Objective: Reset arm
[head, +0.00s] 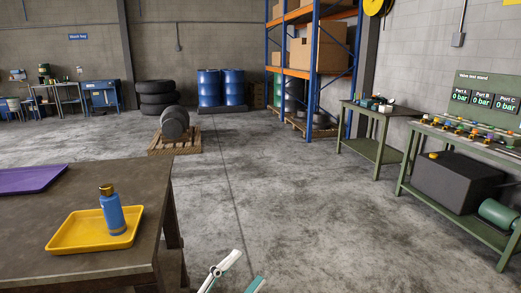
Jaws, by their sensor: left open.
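My left gripper (249,267) shows at the bottom edge of the head view, right of the workbench. Its fingers are apart and nothing shows between them; most of it is cut off by the picture edge. It is over open floor and touches nothing that I can see. My right gripper is not in view.
A dark workbench (100,193) at left holds a yellow tray (68,232) with a blue bottle (112,212) and a purple tray (30,179). Green benches, including a valve test stand (485,100), line the right wall. The concrete floor (290,190) between is clear.

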